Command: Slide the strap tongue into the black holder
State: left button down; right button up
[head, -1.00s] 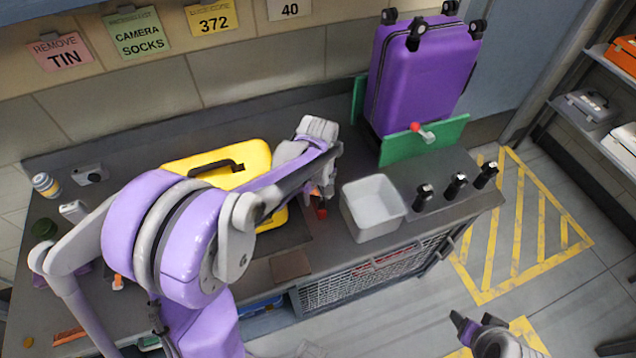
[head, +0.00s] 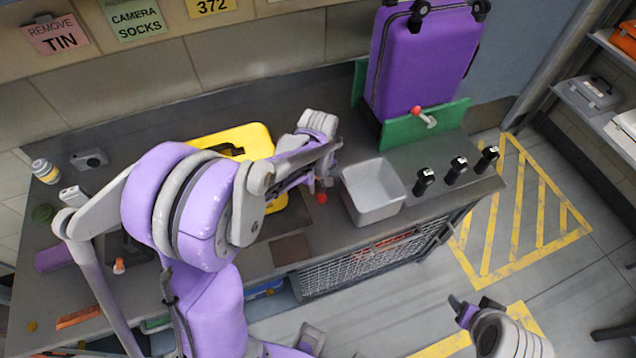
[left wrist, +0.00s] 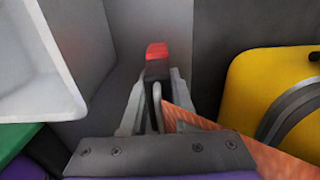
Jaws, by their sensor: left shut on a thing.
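My left gripper (head: 319,184) is above the bench, pointing down, left of the white bin. In the left wrist view its fingers (left wrist: 152,105) are shut on the strap tongue (left wrist: 160,98), seen as a narrow grey loop. The orange strap (left wrist: 228,138) runs from it to the lower right. The black holder (left wrist: 155,72), with a red top, is just beyond the fingertips; its red top also shows in the head view (head: 321,197). I cannot tell if the tongue touches or enters it. My right gripper (head: 472,308) is open and empty over the floor.
A white bin (head: 372,192) stands close right of the left gripper. A yellow case (head: 258,139) lies close on the left. Several black upright fittings, a green bracket (head: 452,116) and a purple suitcase (head: 420,60) are farther right and back.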

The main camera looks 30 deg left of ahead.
pick_arm(q)
jog(key=c, duration=0.6)
grip_release()
notch_tip(320, 180, up, 11)
jog(key=shift+f+p, duration=0.1)
jog(key=shift+p, duration=0.35)
